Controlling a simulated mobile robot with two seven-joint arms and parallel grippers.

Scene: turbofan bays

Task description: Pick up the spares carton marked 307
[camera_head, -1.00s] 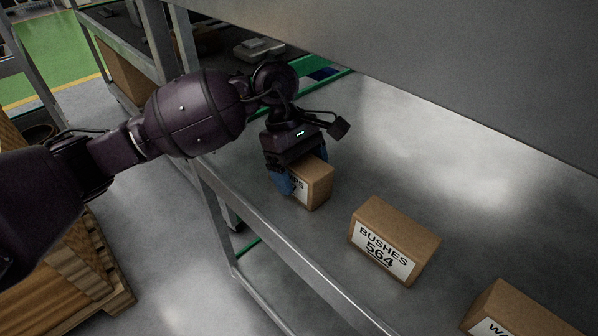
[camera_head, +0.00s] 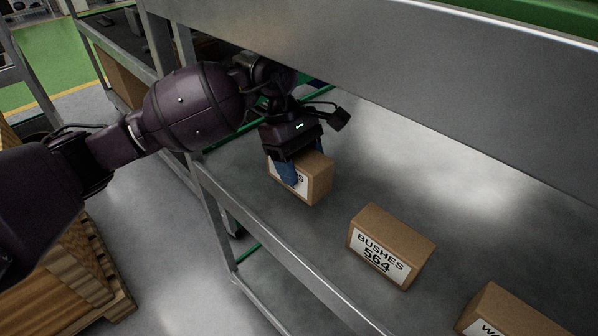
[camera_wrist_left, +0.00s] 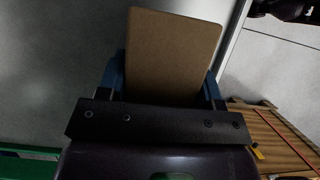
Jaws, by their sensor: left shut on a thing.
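A brown carton (camera_head: 318,182) with a white label is at the left end of the metal shelf in the head view. The label is mostly covered by a blue finger; only part of a letter or two shows, so I cannot read its number. My left gripper (camera_head: 290,172) is shut on this carton from above, with blue fingers on two sides. In the left wrist view the carton (camera_wrist_left: 172,50) sits between the blue fingers of my left gripper (camera_wrist_left: 165,80). I cannot tell whether its base touches the shelf. My right gripper is not in view.
A carton marked BUSHES 564 (camera_head: 392,245) stands to the right on the shelf (camera_head: 400,165). Another carton (camera_head: 510,312), its label cut off, is at the lower right. An upper shelf (camera_head: 420,75) hangs over the back. A wooden pallet (camera_head: 75,285) is at lower left.

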